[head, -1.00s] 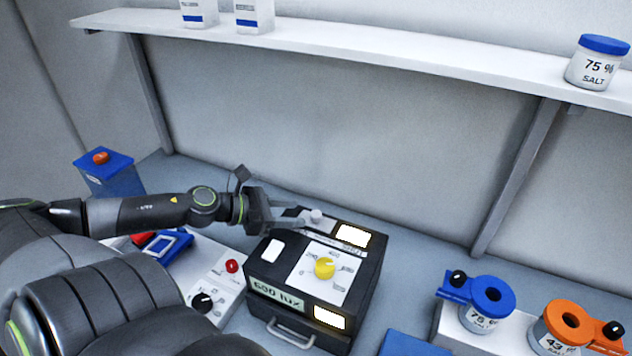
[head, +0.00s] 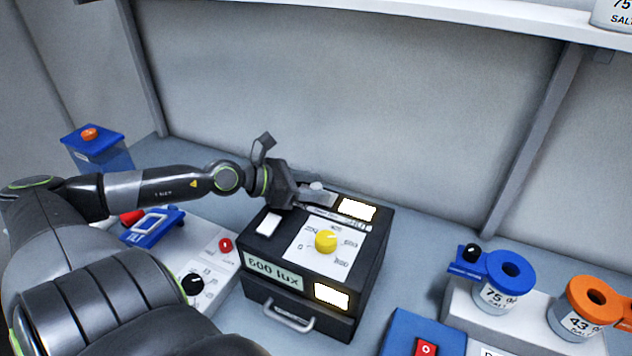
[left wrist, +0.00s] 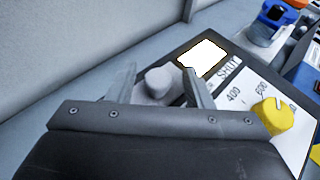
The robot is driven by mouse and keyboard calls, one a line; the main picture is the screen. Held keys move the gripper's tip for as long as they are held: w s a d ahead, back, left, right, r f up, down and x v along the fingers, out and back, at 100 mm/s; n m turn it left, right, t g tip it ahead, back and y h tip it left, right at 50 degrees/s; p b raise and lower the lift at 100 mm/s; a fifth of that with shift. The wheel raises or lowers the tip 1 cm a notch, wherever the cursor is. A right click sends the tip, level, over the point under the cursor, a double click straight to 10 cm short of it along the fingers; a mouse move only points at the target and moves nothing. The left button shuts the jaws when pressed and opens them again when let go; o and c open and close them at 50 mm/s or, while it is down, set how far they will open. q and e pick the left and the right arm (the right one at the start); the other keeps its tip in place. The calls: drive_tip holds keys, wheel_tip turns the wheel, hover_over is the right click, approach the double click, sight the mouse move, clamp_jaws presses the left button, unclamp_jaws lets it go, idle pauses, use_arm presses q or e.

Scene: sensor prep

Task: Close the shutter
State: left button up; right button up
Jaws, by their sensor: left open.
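The black light box (head: 262,262) stands on the bench with a yellow dial (head: 326,241) and a "600 lux" readout. Its shutter knob (left wrist: 158,82), small and pale grey, stands on the top near the back, beside a bright window (left wrist: 203,57) and a label reading "SHUT". In the head view the knob (head: 316,186) is small beside the fingers. My left gripper (head: 318,196) reaches over the box's back left part. In the left wrist view my left gripper (left wrist: 158,70) is open, with one finger on each side of the knob. I cannot tell whether either finger touches it. My right gripper is not in view.
A control panel with a red button (head: 225,245) and black dial lies left of the box. To the right stand a blue-lidded jar (head: 492,295), an orange-lidded jar (head: 580,318) and a blue box with a red switch (head: 426,347). A shelf (head: 500,16) runs above.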

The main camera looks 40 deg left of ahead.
use_arm(q)
drive_tip(key=shift+w+d+f, duration=0.15)
drive_tip(key=shift+w+f, duration=0.05)
drive_tip(key=shift+w, duration=0.2)
clamp_jaws()
idle(0.4)
